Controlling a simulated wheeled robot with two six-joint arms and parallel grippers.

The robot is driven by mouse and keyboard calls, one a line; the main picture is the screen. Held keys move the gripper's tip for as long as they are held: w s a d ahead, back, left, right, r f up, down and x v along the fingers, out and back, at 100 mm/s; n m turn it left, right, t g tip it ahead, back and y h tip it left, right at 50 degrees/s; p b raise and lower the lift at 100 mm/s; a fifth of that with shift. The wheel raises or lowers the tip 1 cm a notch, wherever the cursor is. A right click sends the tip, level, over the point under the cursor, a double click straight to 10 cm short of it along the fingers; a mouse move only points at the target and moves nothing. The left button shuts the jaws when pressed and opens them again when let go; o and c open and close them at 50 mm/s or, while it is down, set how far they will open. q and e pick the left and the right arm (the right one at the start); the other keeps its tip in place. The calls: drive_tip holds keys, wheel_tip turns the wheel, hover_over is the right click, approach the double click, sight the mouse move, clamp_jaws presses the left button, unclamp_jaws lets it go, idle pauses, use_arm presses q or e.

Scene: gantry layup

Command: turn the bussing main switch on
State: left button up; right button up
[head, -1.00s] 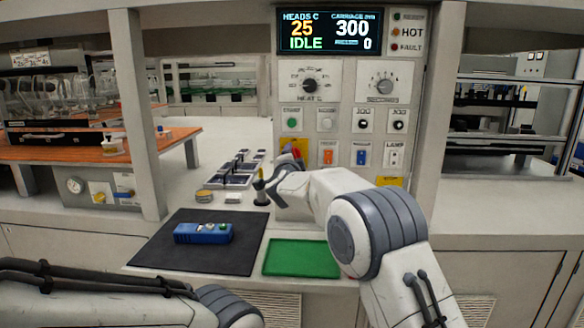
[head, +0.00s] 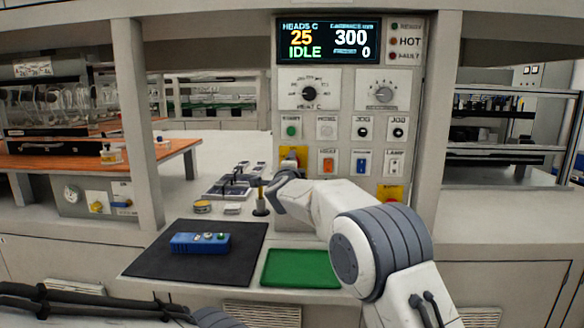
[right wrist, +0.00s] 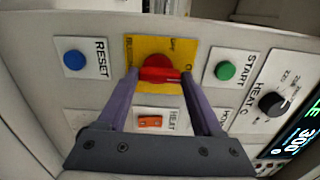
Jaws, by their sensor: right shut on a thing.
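The main switch is a red rotary handle (right wrist: 160,68) on a yellow plate (right wrist: 135,48) with dark lettering partly hidden. My right gripper (right wrist: 159,76) is shut on the red handle, one finger on each side; the handle lies crosswise between the fingertips. In the head view the yellow plate (head: 285,152) is at the panel's lower left, and my right gripper (head: 291,163) covers most of the handle. Whether the handle points to on or off I cannot tell. My left gripper is not in view; only my left arm shows at the bottom left.
The panel has a green START button (right wrist: 225,70), a blue RESET button (right wrist: 74,60) and an orange rocker (right wrist: 150,122). The display (head: 328,40) reads IDLE. A blue device (head: 200,243) lies on a black mat (head: 150,265) beside a green mat (head: 301,268).

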drive_tip(key=o, duration=1.4)
drive_tip(key=shift+c, duration=0.2)
drive_tip(key=s+b, duration=0.3)
drive_tip(key=s, duration=0.7)
drive_tip(key=shift+s+a, duration=0.25)
drive_tip(key=shift+a, duration=0.05)
